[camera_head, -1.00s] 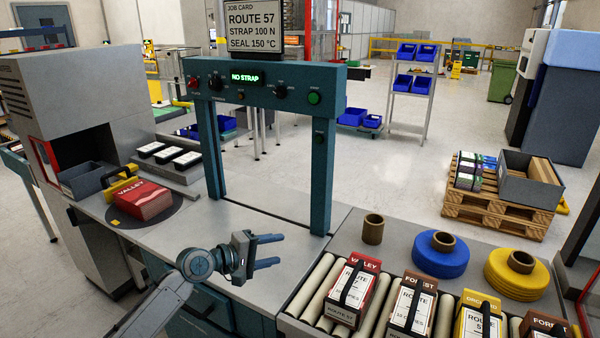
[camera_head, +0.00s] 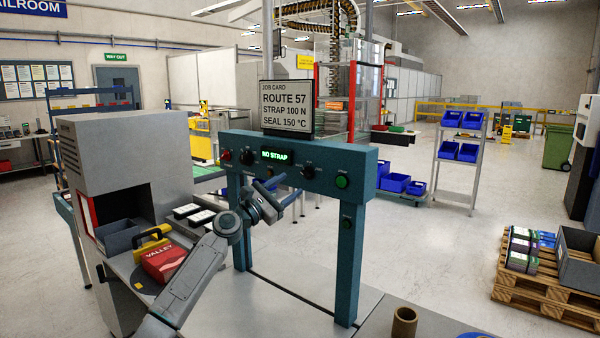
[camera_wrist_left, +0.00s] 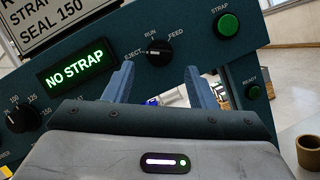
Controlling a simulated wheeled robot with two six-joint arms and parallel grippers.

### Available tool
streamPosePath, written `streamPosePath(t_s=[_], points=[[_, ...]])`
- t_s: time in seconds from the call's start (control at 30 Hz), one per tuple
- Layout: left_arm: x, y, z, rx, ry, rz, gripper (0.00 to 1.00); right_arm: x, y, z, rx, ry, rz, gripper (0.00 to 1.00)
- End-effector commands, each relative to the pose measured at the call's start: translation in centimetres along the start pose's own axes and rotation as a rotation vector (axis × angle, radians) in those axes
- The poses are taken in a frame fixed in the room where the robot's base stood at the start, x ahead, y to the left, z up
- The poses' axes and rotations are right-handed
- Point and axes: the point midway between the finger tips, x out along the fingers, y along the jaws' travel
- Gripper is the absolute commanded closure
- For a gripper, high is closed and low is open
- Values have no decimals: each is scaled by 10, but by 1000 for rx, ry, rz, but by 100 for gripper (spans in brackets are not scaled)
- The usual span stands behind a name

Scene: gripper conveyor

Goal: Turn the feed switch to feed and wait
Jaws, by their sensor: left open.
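The feed switch is a black knob (camera_head: 308,172) on the teal strapping frame (camera_head: 350,200). In the left wrist view the knob (camera_wrist_left: 158,53) has EJECT, RUN and FEED marked around it; I cannot tell its setting surely. My left gripper (camera_head: 290,190) is in front of the panel, just left of and below the knob in the head view. In the wrist view its two fingers (camera_wrist_left: 160,85) are spread and empty, apart from the knob, which shows above and between their tips. The display (camera_head: 275,155) reads NO STRAP. My right gripper is not in view.
A green STRAP button (camera_head: 342,181) sits right of the knob and a smaller READY button (camera_head: 347,223) lower on the post. Another dial (camera_head: 247,157) is left of the display. A red VALLEY bundle (camera_head: 165,262) lies at left. A brown core (camera_head: 404,322) stands front right.

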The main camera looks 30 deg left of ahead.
Motion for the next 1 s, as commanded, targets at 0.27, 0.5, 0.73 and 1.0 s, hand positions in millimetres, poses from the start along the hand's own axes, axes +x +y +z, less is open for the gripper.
streamPosePath(t_s=[0.27,0.5,0.73,1.0], points=[[43,1,2,-1,0,2,49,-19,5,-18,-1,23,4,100],[52,0,-1,2,1,-1,49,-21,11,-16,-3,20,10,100],[52,0,-1,2,1,-1,55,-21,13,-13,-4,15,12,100],[52,0,-1,3,1,-1,94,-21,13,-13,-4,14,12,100]])
